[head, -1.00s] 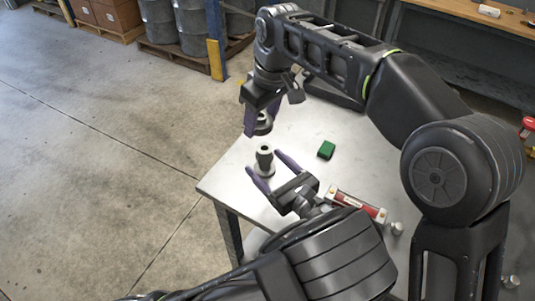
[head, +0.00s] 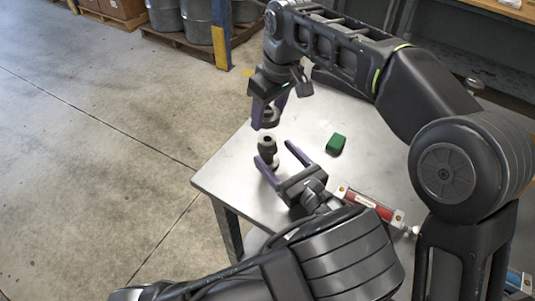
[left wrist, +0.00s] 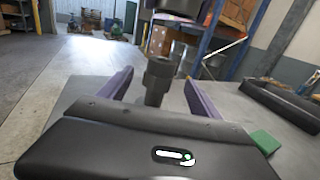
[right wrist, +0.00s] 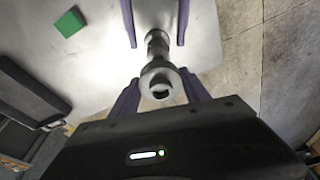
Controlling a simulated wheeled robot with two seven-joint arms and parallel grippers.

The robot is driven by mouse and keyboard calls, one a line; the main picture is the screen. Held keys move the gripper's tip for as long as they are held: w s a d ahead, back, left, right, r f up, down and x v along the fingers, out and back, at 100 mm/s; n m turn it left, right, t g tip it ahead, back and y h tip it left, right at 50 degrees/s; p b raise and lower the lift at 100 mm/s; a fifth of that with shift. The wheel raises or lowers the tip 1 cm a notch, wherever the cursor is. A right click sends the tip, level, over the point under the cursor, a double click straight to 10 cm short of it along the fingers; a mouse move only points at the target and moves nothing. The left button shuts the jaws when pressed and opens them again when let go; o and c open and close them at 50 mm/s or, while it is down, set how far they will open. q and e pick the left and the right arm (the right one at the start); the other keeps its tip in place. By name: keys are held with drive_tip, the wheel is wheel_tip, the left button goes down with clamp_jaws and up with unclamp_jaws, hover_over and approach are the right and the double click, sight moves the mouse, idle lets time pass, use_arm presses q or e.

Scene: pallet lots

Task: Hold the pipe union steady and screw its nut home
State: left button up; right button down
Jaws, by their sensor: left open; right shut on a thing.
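The dark grey pipe union body (head: 268,152) stands upright on the metal table near its left corner. It also shows in the left wrist view (left wrist: 158,80). My left gripper (head: 275,152) is open, with one purple finger on each side of the body; whether they touch it I cannot tell. My right gripper (head: 268,104) is shut on the nut (head: 270,118), a dark ring held above the body with a gap between them. In the right wrist view the nut (right wrist: 158,80) sits between the fingers, with the body (right wrist: 157,42) beyond it.
A green block (head: 336,144) lies on the table (head: 232,170) right of the union. A red and white cylindrical object (head: 366,203) lies nearer my left arm. A dark tray-like object (left wrist: 285,107) lies at the back. The table's left edge is close to the union.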

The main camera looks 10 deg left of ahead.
sight(261, 138)
use_arm(q)
drive_tip(key=shift+x, duration=3.8)
drive_tip(key=shift+s, duration=0.1)
clamp_jaws()
